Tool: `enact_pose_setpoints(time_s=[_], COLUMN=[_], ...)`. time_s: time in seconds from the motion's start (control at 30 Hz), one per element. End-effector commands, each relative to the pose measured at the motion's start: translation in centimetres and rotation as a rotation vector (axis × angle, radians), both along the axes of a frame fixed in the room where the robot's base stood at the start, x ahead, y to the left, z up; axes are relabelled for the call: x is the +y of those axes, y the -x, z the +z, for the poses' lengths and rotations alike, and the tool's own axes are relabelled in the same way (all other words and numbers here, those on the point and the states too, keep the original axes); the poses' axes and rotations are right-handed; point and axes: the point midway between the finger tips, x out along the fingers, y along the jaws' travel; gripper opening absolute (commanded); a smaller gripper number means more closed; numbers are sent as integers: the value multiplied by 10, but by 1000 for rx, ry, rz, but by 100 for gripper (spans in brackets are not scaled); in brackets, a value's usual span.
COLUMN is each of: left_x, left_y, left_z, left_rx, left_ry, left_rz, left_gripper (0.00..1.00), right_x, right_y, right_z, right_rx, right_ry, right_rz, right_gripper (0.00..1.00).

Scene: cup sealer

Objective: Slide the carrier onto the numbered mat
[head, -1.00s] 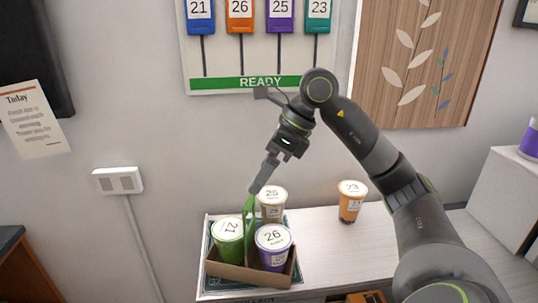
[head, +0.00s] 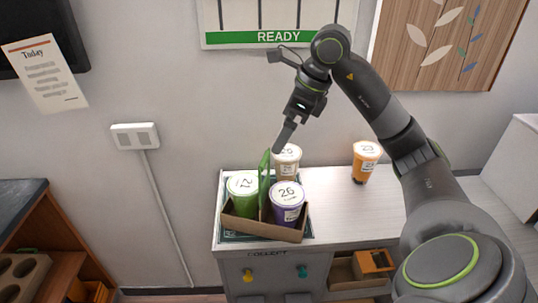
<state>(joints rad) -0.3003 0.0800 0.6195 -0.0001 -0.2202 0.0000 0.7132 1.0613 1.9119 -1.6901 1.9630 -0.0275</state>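The brown cardboard carrier (head: 256,227) with its upright green handle (head: 264,172) stands on the counter at the left end. My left gripper is out of view.
An orange cup (head: 364,164) stands on the counter, right of the carrier. The white counter top (head: 345,211) is clear between and in front of them. The wall is behind, with the READY board (head: 279,38) above. My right arm spans the right side.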

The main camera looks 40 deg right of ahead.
Motion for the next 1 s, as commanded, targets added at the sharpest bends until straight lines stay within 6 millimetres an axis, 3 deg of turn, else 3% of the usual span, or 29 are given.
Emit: enact_pose_setpoints(time_s=[0.6,0.8,1.0], left_x=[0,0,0], left_y=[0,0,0], left_z=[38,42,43], left_rx=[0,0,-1], left_ry=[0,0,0], left_rz=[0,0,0], left_gripper=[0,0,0], right_x=[28,32,33], right_y=[-32,-38,-40], right_z=[-101,-119,-124], right_rx=[2,0,-1], right_ry=[-5,-3,0], right_rz=[0,1,0], right_gripper=[100,100,100])
